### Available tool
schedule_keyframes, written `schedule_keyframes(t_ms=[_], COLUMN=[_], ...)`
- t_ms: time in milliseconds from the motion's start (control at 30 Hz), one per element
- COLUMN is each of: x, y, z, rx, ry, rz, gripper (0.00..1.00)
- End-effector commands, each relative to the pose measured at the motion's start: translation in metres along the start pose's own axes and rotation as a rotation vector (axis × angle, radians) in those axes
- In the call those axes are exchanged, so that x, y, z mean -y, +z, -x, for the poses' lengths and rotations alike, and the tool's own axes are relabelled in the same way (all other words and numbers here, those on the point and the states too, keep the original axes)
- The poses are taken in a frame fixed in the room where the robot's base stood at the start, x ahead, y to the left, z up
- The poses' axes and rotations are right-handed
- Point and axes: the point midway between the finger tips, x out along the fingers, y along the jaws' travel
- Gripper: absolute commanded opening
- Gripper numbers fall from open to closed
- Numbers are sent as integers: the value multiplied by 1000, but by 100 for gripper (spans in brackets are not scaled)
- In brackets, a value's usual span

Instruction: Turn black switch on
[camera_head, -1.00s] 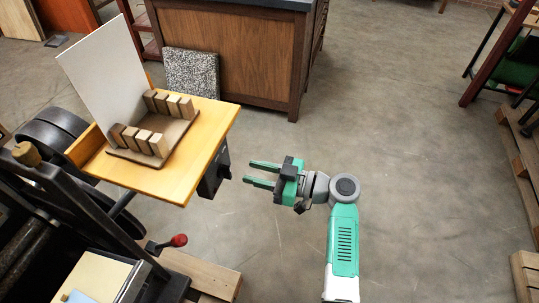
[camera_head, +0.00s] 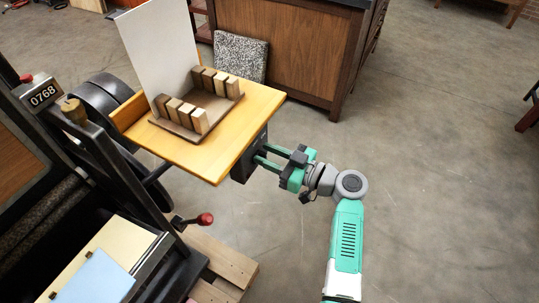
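A black switch box (camera_head: 246,160) hangs under the right edge of the yellow wooden table (camera_head: 262,98). Its detail is too small to tell which way the switch stands. My gripper (camera_head: 262,156) points left at the box. Its two green fingers are parallel and apart, with nothing seen between them. The fingertips are at or very close to the right side of the box; I cannot tell whether they touch.
Wooden blocks on a tray (camera_head: 185,135) and a white board (camera_head: 160,45) stand on the table. A dark press with a red-knobbed lever (camera_head: 204,219) stands at lower left. A wooden cabinet (camera_head: 285,50) stands behind.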

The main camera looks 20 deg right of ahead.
Motion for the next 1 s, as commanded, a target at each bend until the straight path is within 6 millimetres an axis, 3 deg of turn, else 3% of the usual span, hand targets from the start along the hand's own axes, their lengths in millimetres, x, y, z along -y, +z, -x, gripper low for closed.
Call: schedule_keyframes(t_ms=[33, 200, 567, 1000], x=[0, 0, -1, -9], y=[0, 0, 1, 3], z=[0, 0, 0, 0], rx=[0, 0, 0, 0], ry=[0, 0, -1, 0], rz=[0, 0, -44, -392], gripper=[29, 0, 0, 0])
